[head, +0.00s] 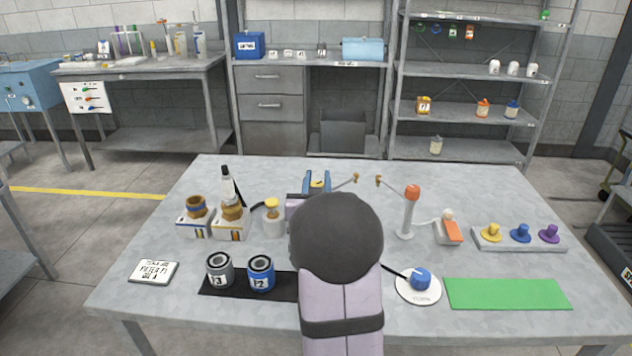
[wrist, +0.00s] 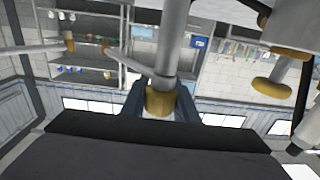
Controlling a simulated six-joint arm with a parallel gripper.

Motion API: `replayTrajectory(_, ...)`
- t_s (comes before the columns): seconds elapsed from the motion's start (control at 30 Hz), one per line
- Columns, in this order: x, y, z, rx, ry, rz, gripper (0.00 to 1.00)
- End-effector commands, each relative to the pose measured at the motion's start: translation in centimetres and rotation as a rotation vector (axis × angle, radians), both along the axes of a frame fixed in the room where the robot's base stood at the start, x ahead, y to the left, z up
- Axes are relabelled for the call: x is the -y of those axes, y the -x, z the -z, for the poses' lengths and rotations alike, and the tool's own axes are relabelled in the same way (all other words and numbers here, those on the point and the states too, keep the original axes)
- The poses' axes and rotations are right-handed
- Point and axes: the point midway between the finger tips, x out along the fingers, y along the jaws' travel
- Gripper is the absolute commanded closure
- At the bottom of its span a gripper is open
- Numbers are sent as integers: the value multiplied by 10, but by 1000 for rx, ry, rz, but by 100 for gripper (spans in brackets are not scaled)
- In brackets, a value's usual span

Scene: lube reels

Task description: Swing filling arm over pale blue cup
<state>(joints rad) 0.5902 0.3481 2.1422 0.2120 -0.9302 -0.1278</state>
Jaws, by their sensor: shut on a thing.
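My gripper (head: 317,182) is at the back middle of the table, its blue fingers shut on a brass-coloured collar. The wrist view shows my gripper (wrist: 160,104) closed around this collar (wrist: 159,101) on a grey post (wrist: 174,40). A thin filling arm (head: 344,183) reaches right from there to a small brass nozzle (head: 356,177). It also shows in the wrist view (wrist: 128,62). A grey cup marked 13 (head: 219,271) and a mid-blue cup marked 12 (head: 261,274) stand on a black mat (head: 220,286). I see no pale blue cup; my arm hides part of the mat.
An orange-topped post (head: 409,213) with its own spout and nozzle (head: 378,181) stands right of my gripper. A blue dial (head: 421,279), a green mat (head: 507,294) and coloured knobs (head: 520,234) lie right. Bottles and jars (head: 233,217) stand left.

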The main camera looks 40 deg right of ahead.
Motion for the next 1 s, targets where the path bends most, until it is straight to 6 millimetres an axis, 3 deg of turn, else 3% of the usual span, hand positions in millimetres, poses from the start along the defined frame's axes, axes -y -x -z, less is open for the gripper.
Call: replayTrajectory(1.0,11,27,-2,-2,1,857,100)
